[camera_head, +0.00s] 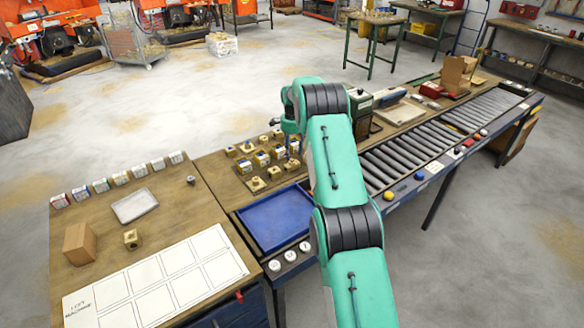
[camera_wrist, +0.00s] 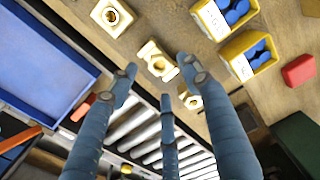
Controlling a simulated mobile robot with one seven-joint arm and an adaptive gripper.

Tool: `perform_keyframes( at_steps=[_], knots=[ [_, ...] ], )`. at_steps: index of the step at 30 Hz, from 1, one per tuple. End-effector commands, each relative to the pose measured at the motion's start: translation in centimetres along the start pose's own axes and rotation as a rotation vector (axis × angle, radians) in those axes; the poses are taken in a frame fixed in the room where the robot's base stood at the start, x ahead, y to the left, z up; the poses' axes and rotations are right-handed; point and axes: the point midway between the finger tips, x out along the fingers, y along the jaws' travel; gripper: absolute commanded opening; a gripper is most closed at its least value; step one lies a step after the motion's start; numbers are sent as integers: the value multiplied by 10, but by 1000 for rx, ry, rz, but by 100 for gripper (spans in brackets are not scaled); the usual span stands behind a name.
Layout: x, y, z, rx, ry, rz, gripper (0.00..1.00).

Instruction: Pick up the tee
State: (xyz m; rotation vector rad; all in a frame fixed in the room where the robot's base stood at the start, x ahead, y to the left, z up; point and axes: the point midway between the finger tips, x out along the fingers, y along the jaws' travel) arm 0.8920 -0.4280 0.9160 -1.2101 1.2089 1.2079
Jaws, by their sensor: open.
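Several brass fittings lie on the wooden bench. In the wrist view one square fitting (camera_wrist: 110,16) is at the top, a branched fitting (camera_wrist: 157,62), possibly the tee, is in the middle, and another piece (camera_wrist: 192,99) is partly hidden by a finger. My gripper (camera_wrist: 158,82) is open and empty, its fingers spread around the branched fitting in the picture; I cannot tell the height gap. In the head view front fittings (camera_head: 257,183) stand before small yellow bins (camera_head: 262,159), and my arm hides part of this area. A lone brass piece (camera_head: 131,239) lies on the left table.
A blue tray (camera_head: 275,218) is left of my arm, and a roller conveyor (camera_head: 420,145) runs to the right. Yellow bins with blue parts (camera_wrist: 237,58) and a red block (camera_wrist: 299,70) are near my fingers. A cardboard block (camera_head: 80,244) stands on the left table.

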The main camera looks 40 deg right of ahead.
Motion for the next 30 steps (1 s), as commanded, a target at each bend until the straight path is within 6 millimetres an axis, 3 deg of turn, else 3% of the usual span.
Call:
perform_keyframes(
  at_steps=[6,12,30],
  knots=[
    [29,3,1,0,-2,3,48],
    [45,2,0,0,-1,1,48],
    [46,2,0,0,0,1,48]
  ],
)
